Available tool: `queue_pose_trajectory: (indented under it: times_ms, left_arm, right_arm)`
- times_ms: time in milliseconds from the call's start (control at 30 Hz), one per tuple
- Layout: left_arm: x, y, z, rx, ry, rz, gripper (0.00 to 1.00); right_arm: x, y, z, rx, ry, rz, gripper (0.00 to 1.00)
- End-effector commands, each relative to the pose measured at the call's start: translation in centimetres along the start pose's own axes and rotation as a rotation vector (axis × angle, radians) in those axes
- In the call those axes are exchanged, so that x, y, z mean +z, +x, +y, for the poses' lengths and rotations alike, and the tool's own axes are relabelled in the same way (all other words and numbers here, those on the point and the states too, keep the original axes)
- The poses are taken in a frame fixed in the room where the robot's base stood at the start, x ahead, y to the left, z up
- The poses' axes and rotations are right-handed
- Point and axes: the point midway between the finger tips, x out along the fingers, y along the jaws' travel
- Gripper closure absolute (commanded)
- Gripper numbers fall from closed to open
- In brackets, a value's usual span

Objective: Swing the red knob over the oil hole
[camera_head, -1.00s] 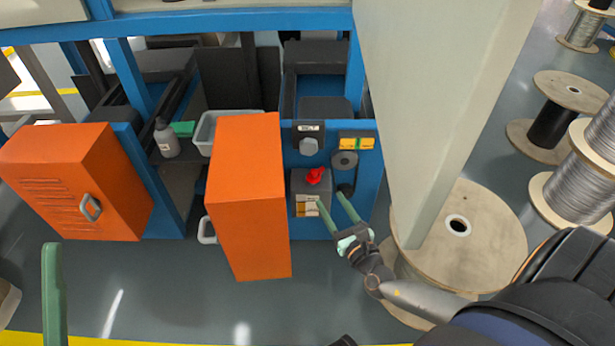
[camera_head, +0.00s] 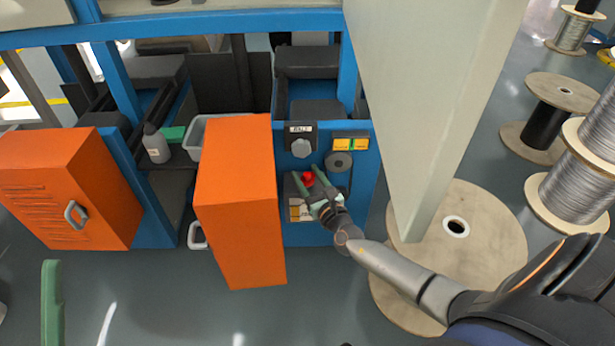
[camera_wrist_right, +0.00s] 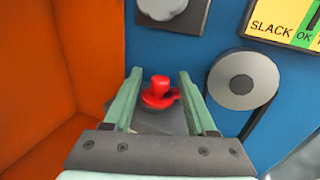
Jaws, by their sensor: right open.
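The red knob (camera_head: 308,179) sits on top of a small grey box (camera_head: 290,188) on the front of the blue machine. In the right wrist view the red knob (camera_wrist_right: 158,95) has a round stub and a short arm pointing right. My right gripper (camera_head: 307,174) is open, with its green fingers on either side of the knob; the wrist view shows the fingers (camera_wrist_right: 160,75) apart from it, with a gap on each side. I cannot make out the oil hole.
An open orange door (camera_head: 240,215) stands just left of the grey box, and its side shows in the wrist view (camera_wrist_right: 50,85). A large wooden spool (camera_head: 490,235) stands to the right.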

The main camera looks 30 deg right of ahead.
Motion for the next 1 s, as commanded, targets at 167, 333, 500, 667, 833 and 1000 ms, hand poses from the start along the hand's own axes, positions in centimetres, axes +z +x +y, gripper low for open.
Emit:
queue_pose_trajectory:
  times_ms: [167,333,500,667,833,1000]
  left_arm:
    - [0.00,0.00,0.01,0.000,-0.001,-0.001,0.50]
    - [0.01,0.00,0.01,-0.001,-0.002,-0.001,0.50]
    - [0.02,0.00,0.01,-0.001,-0.002,-0.001,0.50]
    - [0.02,0.00,0.00,-0.001,-0.002,-0.001,0.50]
    - [0.03,0.00,0.00,-0.001,-0.002,-0.002,0.50]
    - [-0.58,0.57,-0.36,-0.003,-0.005,-0.001,0.50]
  right_arm:
    - [-0.01,-0.04,0.02,0.000,0.001,0.000,0.58]
    - [-0.02,-0.05,0.02,0.000,0.001,0.000,0.77]
    - [-0.02,-0.06,0.01,0.000,0.001,0.000,0.96]
    - [-0.02,-0.06,0.01,0.000,0.001,0.000,1.00]
    - [-0.02,-0.06,0.01,0.000,0.000,0.000,1.00]
    - [0.29,0.19,0.19,-0.053,0.007,0.000,1.00]
